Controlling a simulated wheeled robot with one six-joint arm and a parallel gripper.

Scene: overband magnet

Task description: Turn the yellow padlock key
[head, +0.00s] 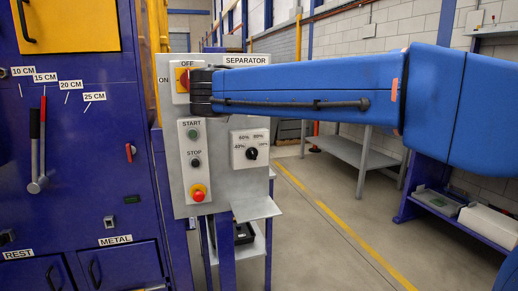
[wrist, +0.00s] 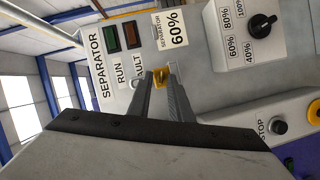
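The yellow padlock (wrist: 162,79) shows as a small yellow block on the grey panel in the wrist view. My gripper (wrist: 160,74) points at it, with one fingertip on each side and a narrow gap between the fingers. The fingers look partly open, and I cannot tell whether they touch the yellow block. The key itself is too small to make out. In the head view my blue arm reaches across the panel (head: 222,195), and the padlock is hidden behind it.
A red and yellow OFF/ON switch (head: 183,79) sits left of my gripper in the head view. Below are a start/stop box with a red emergency button (head: 198,193) and a black percentage knob (head: 251,153). RUN and FAULT lamps (wrist: 121,38) lie close to my fingers.

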